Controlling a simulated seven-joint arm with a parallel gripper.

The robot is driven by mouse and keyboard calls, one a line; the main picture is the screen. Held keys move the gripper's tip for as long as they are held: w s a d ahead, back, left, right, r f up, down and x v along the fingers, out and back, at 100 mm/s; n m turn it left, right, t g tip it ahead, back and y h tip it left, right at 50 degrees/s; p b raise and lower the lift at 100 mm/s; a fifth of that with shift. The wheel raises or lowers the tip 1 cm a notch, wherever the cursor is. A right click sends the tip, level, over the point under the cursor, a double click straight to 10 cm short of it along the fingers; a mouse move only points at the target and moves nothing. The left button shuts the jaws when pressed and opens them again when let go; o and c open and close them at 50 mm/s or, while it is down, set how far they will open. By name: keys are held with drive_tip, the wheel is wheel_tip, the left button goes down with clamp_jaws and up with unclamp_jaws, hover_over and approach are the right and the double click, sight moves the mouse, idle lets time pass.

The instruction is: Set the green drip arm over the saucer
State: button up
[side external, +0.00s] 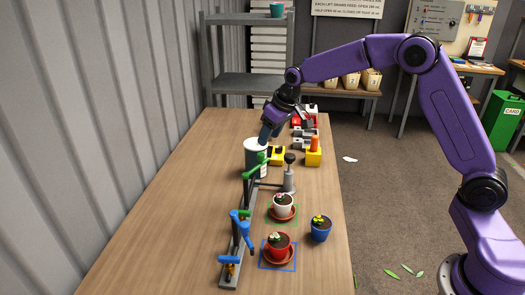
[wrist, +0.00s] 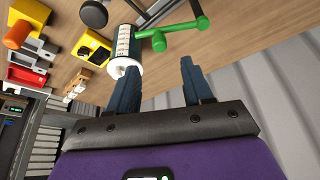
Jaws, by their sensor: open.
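The green drip arm (side external: 255,168) is mounted on the grey rail (side external: 248,215) and points to the upper right, toward the white cylinder. My gripper (side external: 267,133) is open above the far end of the rail, near the green arm. In the wrist view the green arm (wrist: 180,32) lies just beyond my spread fingers (wrist: 158,68), with its knob near them. Nothing is between the fingers.
A blue drip arm (side external: 243,229) sits at the rail's near end, beside a red pot (side external: 279,244) in a blue square. A blue pot (side external: 320,229) stands to the right.

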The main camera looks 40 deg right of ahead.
sight(261, 154)
drive_tip(key=x, duration=0.7)
drive_tip(key=shift+w+f, duration=0.15)
drive_tip(key=shift+f, duration=0.1)
clamp_jaws()
